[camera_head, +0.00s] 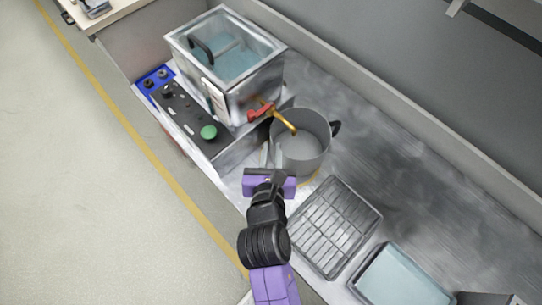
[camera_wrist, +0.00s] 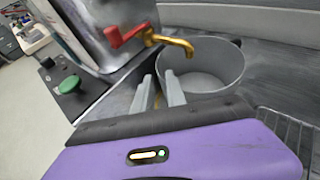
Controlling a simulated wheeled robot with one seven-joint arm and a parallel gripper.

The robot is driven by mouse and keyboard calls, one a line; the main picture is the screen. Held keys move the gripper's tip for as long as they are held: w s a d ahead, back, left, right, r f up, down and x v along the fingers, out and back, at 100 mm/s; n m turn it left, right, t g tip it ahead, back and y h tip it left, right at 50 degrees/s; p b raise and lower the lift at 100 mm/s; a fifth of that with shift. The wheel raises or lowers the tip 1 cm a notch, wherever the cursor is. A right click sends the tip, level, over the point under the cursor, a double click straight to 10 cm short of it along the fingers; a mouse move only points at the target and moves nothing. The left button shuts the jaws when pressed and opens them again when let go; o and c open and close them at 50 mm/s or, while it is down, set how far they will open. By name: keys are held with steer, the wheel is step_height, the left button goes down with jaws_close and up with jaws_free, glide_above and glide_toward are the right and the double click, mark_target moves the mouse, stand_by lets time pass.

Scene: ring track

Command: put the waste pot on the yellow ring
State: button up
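The waste pot (camera_head: 303,160) is a grey, open, empty-looking pot standing upright on the metal counter under a brass tap; one black handle shows at its far right. A small arc of the yellow ring (camera_head: 309,184) shows at the pot's near lower edge; the rest is hidden. My gripper (camera_head: 270,153) is at the pot's near left side. In the wrist view, its two pale fingers (camera_wrist: 158,82) stand a small gap apart, beside the pot's left wall (camera_wrist: 205,78). Nothing is clearly held between them. I cannot tell whether they touch the pot.
A control panel with a green button (camera_head: 209,132) is left. A wire rack (camera_head: 335,228) and a pale-blue-topped tray (camera_head: 398,277) stand nearer right. The counter behind them is clear.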

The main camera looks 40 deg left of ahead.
steer(key=shift+v, duration=1.5)
